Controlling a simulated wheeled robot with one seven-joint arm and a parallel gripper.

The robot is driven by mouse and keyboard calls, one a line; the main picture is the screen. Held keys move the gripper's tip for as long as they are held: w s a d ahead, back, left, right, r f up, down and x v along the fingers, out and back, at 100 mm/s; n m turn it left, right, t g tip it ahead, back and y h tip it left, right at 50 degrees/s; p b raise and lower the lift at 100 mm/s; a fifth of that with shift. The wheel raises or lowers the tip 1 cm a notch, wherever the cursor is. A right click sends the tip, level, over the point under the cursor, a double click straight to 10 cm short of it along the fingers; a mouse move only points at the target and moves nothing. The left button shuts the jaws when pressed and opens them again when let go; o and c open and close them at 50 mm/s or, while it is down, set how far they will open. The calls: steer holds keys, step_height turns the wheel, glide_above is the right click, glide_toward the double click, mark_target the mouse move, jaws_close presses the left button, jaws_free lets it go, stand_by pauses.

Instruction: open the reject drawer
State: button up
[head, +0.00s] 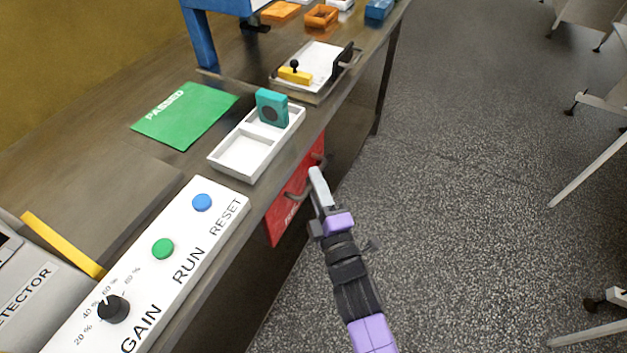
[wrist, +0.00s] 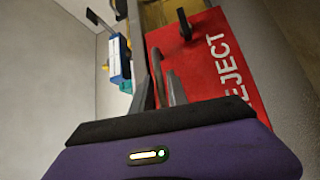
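The red reject drawer front (head: 279,226) is in the cabinet side below the counter edge. It looks about flush with the cabinet in the head view. In the wrist view its red face (wrist: 215,62) bears white "REJECT" lettering. A dark handle (head: 296,195) stands out from the front; one end of it shows in the wrist view (wrist: 184,25). My gripper (head: 317,176) is right at the handle, in front of the drawer. Its fingers (wrist: 160,85) are close together and cover part of the handle and drawer. I cannot tell whether they grip the bar.
On the counter above are a white two-part tray (head: 243,158) with a teal block (head: 272,108), a green "PASSED" mat (head: 186,114), a control panel (head: 178,262) and a metal tray (head: 312,98). The speckled floor (head: 460,200) right of my arm is clear; pale furniture legs stand farther right.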

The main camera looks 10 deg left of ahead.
steer(key=shift+w+a+r, duration=0.1)
steer(key=shift+w+a, duration=0.2)
steer(key=shift+w, duration=0.25)
jaws_close()
stand_by(1.1)
